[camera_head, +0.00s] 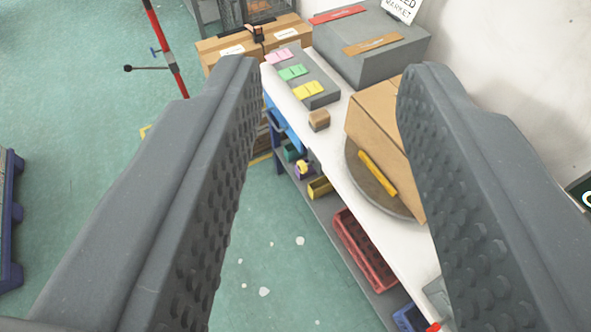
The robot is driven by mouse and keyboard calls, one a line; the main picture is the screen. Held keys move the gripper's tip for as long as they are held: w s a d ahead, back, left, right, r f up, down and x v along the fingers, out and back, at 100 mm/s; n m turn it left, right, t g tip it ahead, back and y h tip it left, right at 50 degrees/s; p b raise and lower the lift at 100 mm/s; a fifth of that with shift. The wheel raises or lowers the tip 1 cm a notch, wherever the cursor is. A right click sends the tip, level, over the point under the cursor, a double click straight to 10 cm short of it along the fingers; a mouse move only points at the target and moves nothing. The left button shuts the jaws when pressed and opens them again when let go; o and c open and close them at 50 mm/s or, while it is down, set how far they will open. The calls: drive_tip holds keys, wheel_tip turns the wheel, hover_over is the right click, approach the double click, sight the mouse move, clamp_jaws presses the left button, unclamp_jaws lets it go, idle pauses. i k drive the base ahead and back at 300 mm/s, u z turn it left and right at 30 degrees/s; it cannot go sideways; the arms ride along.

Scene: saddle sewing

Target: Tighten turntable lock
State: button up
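My gripper (326,82) is wide open and empty, with one dark grey ridged finger at the left and one at the right of the view. A round grey turntable (397,207) lies on the white workbench beyond the fingers. A cardboard box (375,118) sits on it, partly hidden by the right finger. A yellow bar (378,174) lies at the turntable near the box's side; I cannot tell whether it is the lock. The fingers appear above and short of the turntable, touching nothing.
A small brown block (319,120), a grey slab with coloured notes (302,80) and a large grey box (370,45) stand farther back on the bench. A red crate (364,250) is on the lower shelf. A red pole (166,50) stands left. The green floor is largely clear.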

sight(302, 167)
drive_tip(key=u, duration=0.05)
drive_tip(key=i, duration=0.35)
drive_tip(key=u, duration=0.05)
drive_tip(key=k, duration=1)
drive_tip(key=u, duration=0.65)
drive_tip(key=i, duration=0.9)
drive_tip(key=z, duration=0.35)
